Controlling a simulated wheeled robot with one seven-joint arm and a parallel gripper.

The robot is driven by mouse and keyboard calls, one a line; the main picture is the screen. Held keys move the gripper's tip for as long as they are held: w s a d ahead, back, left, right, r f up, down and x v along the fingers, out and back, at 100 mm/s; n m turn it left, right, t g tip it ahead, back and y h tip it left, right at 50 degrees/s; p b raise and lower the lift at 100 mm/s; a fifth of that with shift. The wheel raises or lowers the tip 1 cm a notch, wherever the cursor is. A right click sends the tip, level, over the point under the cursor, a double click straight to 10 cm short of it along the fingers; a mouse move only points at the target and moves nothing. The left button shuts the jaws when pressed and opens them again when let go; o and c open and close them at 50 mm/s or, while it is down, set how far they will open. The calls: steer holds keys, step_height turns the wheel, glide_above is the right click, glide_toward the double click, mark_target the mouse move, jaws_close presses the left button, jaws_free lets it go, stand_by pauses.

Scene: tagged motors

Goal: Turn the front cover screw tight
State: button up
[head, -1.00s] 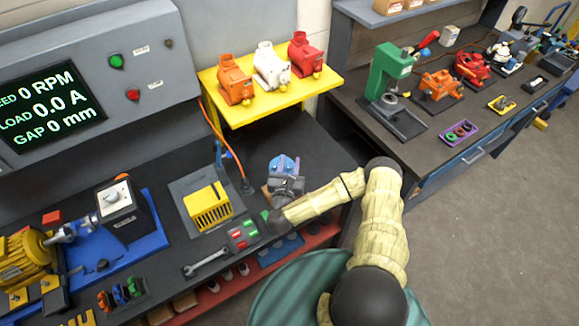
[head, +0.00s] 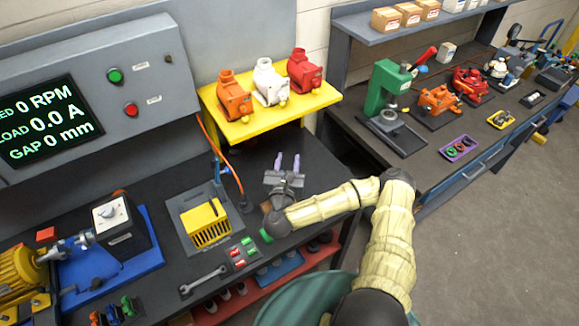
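My gripper (head: 287,158) is over the black bench, right of the yellow slotted cover. Its two purple fingers point away from me and stand apart, with nothing seen between them. The yellow slotted cover (head: 208,230) sits on a grey plate (head: 180,208), with a dark upright part at its top. A yellow motor (head: 18,274) is at the far left, cut by the picture edge, coupled to a dark box with a white top (head: 112,212). I cannot make out a front cover screw on either; it is too small or hidden.
Orange, white and red motors (head: 268,83) stand on a yellow shelf (head: 240,128) behind my gripper. A wrench (head: 203,279) and a block of red and green buttons (head: 240,253) lie near the front edge. A grey panel (head: 150,60) reads 0 RPM.

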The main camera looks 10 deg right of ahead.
steer(key=s+a+r+n+t+y+b, duration=0.1)
steer(key=s+a+r+n+y+b, duration=0.15)
steer(key=a+r+n+y, duration=0.5)
steer(key=s+a+r+n+t+y+b, duration=0.1)
steer(key=s+a+r+n+y, duration=0.15)
steer(key=a+n+y, duration=0.85)
steer(key=s+a+f+n+g+y+b, duration=0.15)
steer(key=s+n+g+y, duration=0.25)
steer(key=s+n+g, duration=0.5)
steer(key=s+a+f+n+g+y+b, duration=0.1)
steer(key=s+a+f+n+g+y, duration=0.2)
steer(key=s+g, duration=0.65)
steer(key=s+d+f+n+g+h+b, duration=0.3)
steer(key=s+d+f+n+g+h, duration=0.2)
steer(key=d+f+n+g+h, duration=0.45)
steer(key=w+d+r+t+h+b, duration=0.2)
steer(key=w+d+t+h, duration=0.1)
steer(key=d, duration=0.4)
steer(key=w+d+r+t+h+b, duration=0.1)
steer(key=w+d+r+t+h, duration=0.1)
steer(key=w+d+t+h, duration=0.2)
steer(key=d+t+h, duration=0.2)
steer(key=d+t, duration=0.1)
steer(key=t, duration=0.1)
steer(key=shift+w+t+b, duration=0.25)
steer(key=shift+t+b, duration=0.05)
steer(key=shift+b, duration=0.05)
